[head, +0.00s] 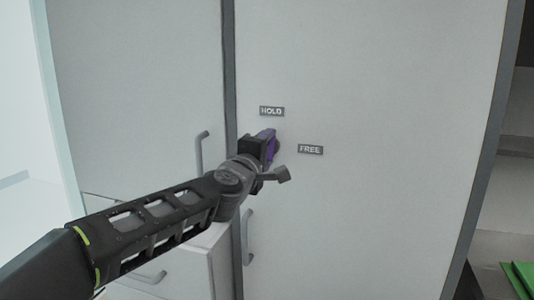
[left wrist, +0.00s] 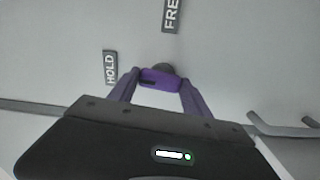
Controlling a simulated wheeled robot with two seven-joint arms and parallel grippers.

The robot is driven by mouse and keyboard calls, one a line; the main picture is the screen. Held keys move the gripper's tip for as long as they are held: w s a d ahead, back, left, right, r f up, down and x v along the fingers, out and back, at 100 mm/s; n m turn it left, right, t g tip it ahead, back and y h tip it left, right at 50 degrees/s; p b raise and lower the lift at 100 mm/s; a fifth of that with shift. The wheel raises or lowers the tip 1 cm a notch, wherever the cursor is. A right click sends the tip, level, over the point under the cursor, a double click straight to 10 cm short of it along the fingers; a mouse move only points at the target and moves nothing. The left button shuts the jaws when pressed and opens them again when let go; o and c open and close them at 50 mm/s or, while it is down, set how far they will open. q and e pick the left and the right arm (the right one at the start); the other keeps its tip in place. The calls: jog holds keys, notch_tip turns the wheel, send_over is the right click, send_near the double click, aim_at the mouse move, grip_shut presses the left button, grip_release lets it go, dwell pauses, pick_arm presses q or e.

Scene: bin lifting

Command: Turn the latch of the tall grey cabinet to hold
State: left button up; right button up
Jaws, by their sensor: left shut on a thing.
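The tall grey cabinet (head: 390,100) fills the middle and right of the head view. Its door bears a HOLD label (head: 271,111) and a FREE label (head: 310,149). The latch is a small purple piece (left wrist: 160,77) in front of a dark round hub (left wrist: 164,68), in the left wrist view. My left gripper (head: 268,143) is at the door between the labels, with its purple fingers shut on the latch. In the head view the gripper hides most of the latch, so I cannot tell exactly which label it points to. My right gripper is not in view.
A lighter cabinet (head: 135,80) with a bar handle (head: 201,151) stands at the left, with a drawer unit (head: 180,265) below. The grey cabinet has its own handle (head: 247,238) under my left arm. Something green (head: 520,275) lies at the lower right.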

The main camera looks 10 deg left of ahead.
pick_arm(q)
jog(key=shift+n, duration=0.5)
jog(key=o, duration=1.4)
jog(key=shift+c, duration=0.2)
jog(key=s, duration=0.7)
jog(key=shift+s+a, duration=0.25)
jog(key=shift+s, duration=0.15)
